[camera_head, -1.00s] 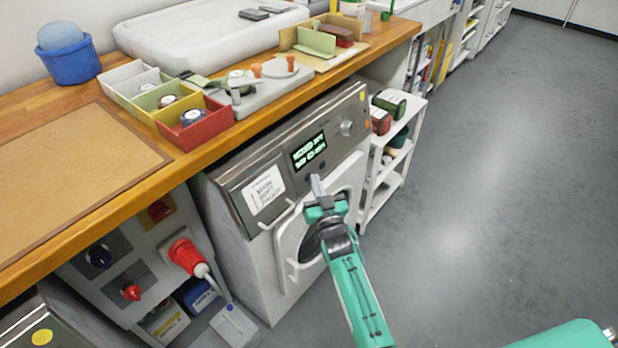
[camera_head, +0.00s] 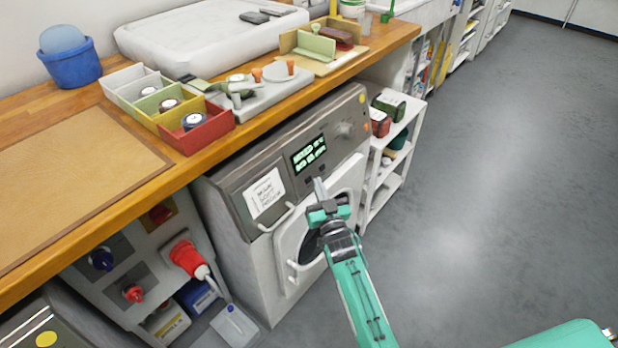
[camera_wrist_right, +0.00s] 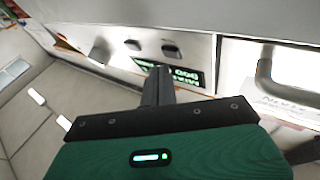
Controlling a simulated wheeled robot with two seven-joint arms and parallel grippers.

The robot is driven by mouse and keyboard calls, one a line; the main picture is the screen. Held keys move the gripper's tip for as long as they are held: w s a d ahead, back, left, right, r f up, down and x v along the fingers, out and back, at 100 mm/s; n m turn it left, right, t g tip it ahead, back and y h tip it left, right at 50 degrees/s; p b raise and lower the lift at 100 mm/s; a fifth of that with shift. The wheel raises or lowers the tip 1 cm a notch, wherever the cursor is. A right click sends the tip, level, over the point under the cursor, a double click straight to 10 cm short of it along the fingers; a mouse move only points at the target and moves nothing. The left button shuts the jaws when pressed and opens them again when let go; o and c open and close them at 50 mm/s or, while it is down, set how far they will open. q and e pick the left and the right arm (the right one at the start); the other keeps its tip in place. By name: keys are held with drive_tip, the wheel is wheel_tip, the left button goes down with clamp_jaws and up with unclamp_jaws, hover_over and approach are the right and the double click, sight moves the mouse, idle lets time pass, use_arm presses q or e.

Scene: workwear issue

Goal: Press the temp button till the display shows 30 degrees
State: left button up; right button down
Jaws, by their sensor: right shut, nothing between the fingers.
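The washing machine (camera_head: 235,250) stands under the bench, with a grey control panel along its top. Its dark display (camera_head: 309,153) shows two lines of green-white text, too blurred to read. The display also shows in the right wrist view (camera_wrist_right: 196,78), upside down and partly behind the fingers. Two small dark buttons (camera_wrist_right: 172,51) sit beside it on the panel; their labels are not readable. My right gripper (camera_head: 319,182) is shut and empty, its fingertips just below the display near the buttons. Contact cannot be told. My left gripper is not in view.
A round knob (camera_head: 345,129) is right of the display and a white label (camera_head: 265,193) left of it. The door handle (camera_head: 292,268) is below. The wooden bench edge (camera_head: 255,126) overhangs the panel. A white shelf (camera_head: 385,190) stands at right; floor beyond is clear.

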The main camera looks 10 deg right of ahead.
idle(0.3)
drive_tip(key=s+d+p, duration=0.1)
drive_tip(key=s+d+r+p, duration=0.1)
drive_tip(key=s+d+p, duration=0.1)
drive_tip(key=shift+s+r+p, duration=0.25)
drive_tip(key=shift+s+p, duration=0.1)
drive_tip(key=shift+s, duration=0.05)
idle(1.6)
